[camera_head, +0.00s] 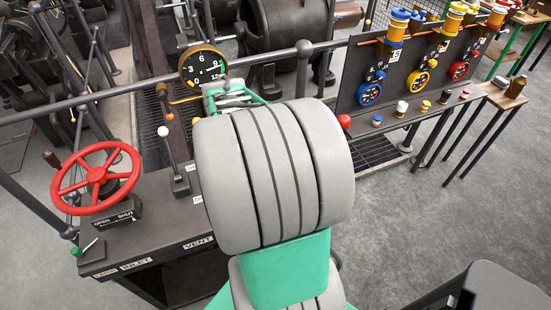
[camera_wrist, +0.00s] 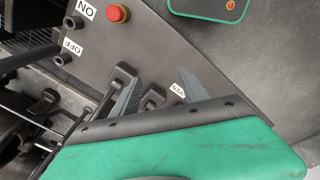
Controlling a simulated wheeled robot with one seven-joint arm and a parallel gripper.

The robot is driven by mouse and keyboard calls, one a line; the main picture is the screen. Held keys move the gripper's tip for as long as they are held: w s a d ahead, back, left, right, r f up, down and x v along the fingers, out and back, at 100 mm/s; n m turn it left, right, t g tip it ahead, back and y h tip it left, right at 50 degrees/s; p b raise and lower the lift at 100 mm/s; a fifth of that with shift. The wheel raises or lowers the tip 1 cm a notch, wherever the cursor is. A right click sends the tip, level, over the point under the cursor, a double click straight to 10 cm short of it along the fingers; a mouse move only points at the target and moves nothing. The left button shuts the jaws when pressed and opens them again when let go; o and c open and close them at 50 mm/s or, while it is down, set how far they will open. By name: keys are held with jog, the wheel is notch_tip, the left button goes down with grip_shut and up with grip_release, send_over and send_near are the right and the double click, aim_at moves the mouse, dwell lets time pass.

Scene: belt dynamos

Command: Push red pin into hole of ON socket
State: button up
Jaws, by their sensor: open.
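The ON label (camera_wrist: 86,8) is at the top left of the wrist view, with a dark round socket (camera_wrist: 73,22) beside it. The OFF label (camera_wrist: 72,47) and a second dark socket (camera_wrist: 62,60) are below. A red round cap with an orange ring (camera_wrist: 117,13) sits to the right of the ON label; I cannot tell whether it is the pin's head. My gripper (camera_wrist: 158,90) is open, its grey fingers apart over the dark console, away from the ON socket. I see nothing held. In the head view my arm hides the gripper and the sockets.
Dark lever blocks (camera_wrist: 122,75) are close to the fingers. In the head view, a red handwheel (camera_head: 97,177), a white-knobbed lever (camera_head: 170,150) and a gauge (camera_head: 202,66) are left of my arm. A panel with coloured dials (camera_head: 415,75) is at right. Grey floor (camera_head: 400,215) is clear.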

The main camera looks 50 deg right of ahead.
jog(key=s+d+f, duration=0.1)
jog(key=s+d, duration=0.1)
jog(key=d, duration=0.1)
jog(key=s+d+f+n, duration=0.1)
jog(key=s+d, duration=0.1)
jog(key=d, duration=0.2)
jog(key=s+d+f+n+g+p, duration=0.1)
jog(key=s+d, duration=0.2)
jog(key=shift+d+f+y, duration=0.3)
jog(key=shift+d+y, duration=0.05)
jog(key=shift+y, duration=0.05)
notch_tip(320, 180, down, 8)
jog(key=shift+s+d+r+p, duration=0.1)
jog(key=shift+p, duration=0.3)
grip_shut()
grip_release()
